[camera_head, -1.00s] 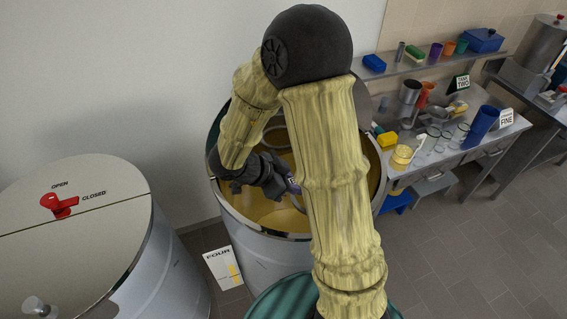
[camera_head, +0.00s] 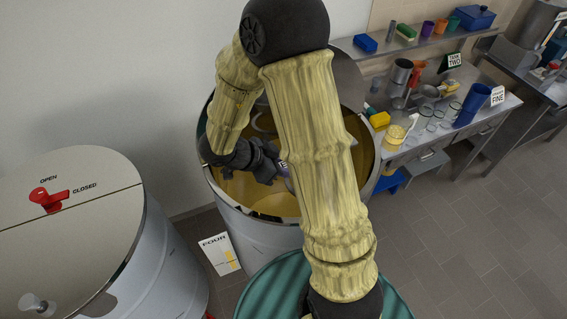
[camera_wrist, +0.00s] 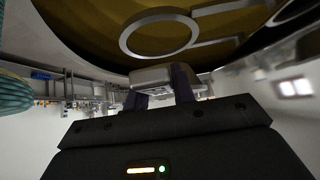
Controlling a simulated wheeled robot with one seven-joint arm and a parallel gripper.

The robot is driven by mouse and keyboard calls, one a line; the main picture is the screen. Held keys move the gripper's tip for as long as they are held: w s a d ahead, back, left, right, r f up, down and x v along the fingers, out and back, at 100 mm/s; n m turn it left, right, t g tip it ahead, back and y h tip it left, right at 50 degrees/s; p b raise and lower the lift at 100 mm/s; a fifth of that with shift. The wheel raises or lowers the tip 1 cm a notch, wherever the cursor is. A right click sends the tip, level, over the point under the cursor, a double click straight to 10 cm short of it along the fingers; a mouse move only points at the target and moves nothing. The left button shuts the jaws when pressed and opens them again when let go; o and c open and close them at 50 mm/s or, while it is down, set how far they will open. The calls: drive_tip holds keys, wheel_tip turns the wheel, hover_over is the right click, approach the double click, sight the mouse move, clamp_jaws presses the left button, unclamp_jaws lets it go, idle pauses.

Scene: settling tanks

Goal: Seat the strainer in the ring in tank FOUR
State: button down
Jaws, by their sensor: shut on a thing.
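Tank FOUR (camera_head: 250,229) is a pale metal drum, open at the top, with amber liquid inside and a FOUR sign (camera_head: 219,254) beside it. A flat grey ring (camera_wrist: 160,36) with bars running off to the right shows against the amber in the wrist view. My gripper (camera_head: 287,170) is inside the tank's mouth, partly hidden by my arm. In the wrist view its dark fingers (camera_wrist: 160,90) are shut on a pale metal piece (camera_wrist: 152,76), which I take to be the strainer. Most of its shape is hidden. It appears near the ring; I cannot tell if they touch.
A closed tank (camera_head: 75,220) with a red lever (camera_head: 50,199) stands at the left. A green ribbed drum (camera_head: 262,290) is in front. A bench (camera_head: 440,140) with cups, strainers and jars stands at the right. Grey floor is clear at the lower right.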

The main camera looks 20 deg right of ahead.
wheel_tip(320, 180, down, 4)
drive_tip(key=shift+f+b, duration=0.25)
drive_tip(key=shift+b, duration=0.85)
drive_tip(key=shift+p, duration=1.15)
idle(0.9)
drive_tip(key=shift+f+b, duration=0.55)
drive_tip(key=shift+f, duration=0.4)
idle(0.4)
drive_tip(key=c, duration=1.1)
unclamp_jaws()
drive_tip(key=shift+r, duration=0.1)
drive_tip(key=b+v, duration=0.3)
drive_tip(key=v, duration=1.4)
drive_tip(key=shift+w+a, duration=0.1)
drive_tip(key=shift+a, duration=0.05)
